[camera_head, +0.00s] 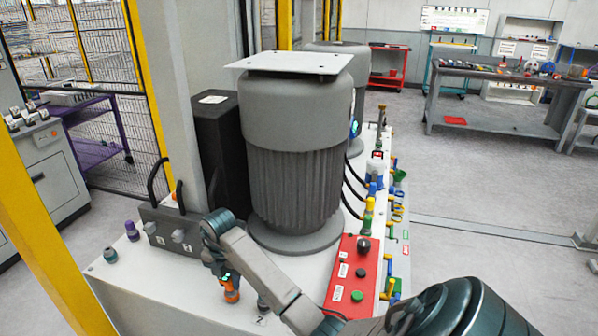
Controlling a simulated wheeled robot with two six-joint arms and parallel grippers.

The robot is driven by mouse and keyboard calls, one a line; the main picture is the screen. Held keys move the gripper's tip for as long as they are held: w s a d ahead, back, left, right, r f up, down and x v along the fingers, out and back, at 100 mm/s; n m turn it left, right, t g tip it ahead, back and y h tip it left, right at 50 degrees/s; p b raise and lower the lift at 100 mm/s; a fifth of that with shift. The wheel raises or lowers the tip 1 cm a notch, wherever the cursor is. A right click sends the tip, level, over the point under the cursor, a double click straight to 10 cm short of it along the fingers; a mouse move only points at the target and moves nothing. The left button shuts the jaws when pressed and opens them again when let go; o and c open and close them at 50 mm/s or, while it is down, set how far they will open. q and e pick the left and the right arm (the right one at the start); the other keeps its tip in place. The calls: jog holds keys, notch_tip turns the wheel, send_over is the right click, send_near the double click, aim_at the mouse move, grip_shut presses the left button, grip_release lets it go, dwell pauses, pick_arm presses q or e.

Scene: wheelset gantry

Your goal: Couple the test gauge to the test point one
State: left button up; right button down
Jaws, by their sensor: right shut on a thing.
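My right arm reaches in from the lower right, and its gripper (219,268) points down over the front of the white bench. It is shut on a small orange and dark piece, apparently the test gauge (231,290). The gripper partly hides this piece. The piece is upright or nearly so, close above or on the bench top; I cannot tell whether it touches a fitting. A dark stud (263,303) stands just right of it, near a label with a 2. Test point one cannot be made out for certain. My left gripper is not in view.
A large grey motor (295,150) stands behind my arm. A red button panel (352,275) is to the right. A grey block with black hoses (172,228), a purple fitting (132,231) and a teal cap (110,255) are to the left.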

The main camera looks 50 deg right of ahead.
jog(key=shift+r+p, duration=0.55)
jog(key=shift+r, duration=0.5)
jog(key=shift+r+p, duration=1.7)
jog(key=shift+r, duration=0.2)
